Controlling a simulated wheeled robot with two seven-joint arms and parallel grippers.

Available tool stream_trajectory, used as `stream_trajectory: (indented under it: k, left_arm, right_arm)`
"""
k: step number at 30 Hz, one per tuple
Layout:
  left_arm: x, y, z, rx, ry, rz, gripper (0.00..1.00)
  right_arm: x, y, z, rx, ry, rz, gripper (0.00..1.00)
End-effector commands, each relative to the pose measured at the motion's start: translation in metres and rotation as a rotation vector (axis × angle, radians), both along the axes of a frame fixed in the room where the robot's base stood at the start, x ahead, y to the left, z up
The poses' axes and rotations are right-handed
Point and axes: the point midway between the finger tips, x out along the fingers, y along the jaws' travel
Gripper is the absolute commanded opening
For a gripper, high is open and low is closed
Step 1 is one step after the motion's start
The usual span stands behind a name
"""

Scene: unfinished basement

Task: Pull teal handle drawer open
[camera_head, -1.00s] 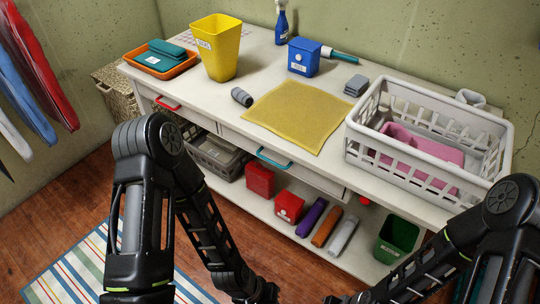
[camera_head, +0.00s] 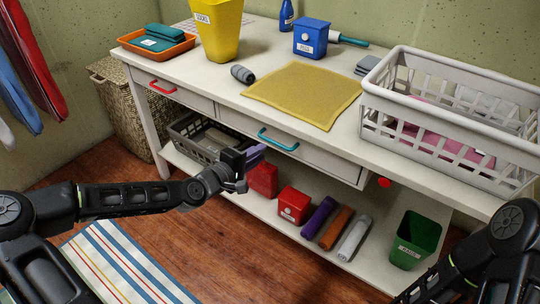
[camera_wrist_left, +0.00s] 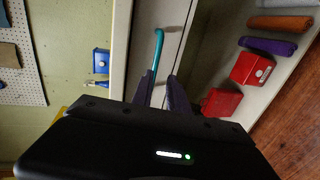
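The drawer with the teal handle (camera_head: 278,141) is the right one under the worktop, and its front (camera_head: 315,158) looks flush with the frame. In the left wrist view the teal handle (camera_wrist_left: 157,50) stands just beyond my fingertips. My left gripper (camera_head: 252,155) is in front of the worktop, to the left of and a little below the handle in the head view. In the left wrist view the left gripper (camera_wrist_left: 160,82) has its fingers apart with nothing between them, not touching the handle. My right arm shows at lower right, its gripper out of view.
A second drawer with a red handle (camera_head: 163,87) is shut at left. The worktop holds a yellow mat (camera_head: 302,95) and a white basket (camera_head: 440,150). Red boxes (camera_head: 294,205), rolls and a green bin (camera_head: 412,240) stand on the lower shelf.

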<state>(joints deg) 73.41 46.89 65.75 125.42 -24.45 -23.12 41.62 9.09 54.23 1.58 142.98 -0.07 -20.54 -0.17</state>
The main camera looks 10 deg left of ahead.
Motion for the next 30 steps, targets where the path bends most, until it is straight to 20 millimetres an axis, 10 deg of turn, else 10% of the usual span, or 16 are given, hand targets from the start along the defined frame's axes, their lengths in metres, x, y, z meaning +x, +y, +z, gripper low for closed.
stream_trajectory:
  k: [16,30]
  left_arm:
    - [0.010,0.008,0.007,-0.012,-0.021,0.020,0.20]
    - [0.067,-0.015,-0.006,-0.012,-0.020,0.020,0.20]
  right_arm:
    - [0.000,0.000,-0.004,0.000,-0.001,0.000,0.36]
    - [0.000,0.000,-0.013,0.000,0.000,-0.001,0.36]
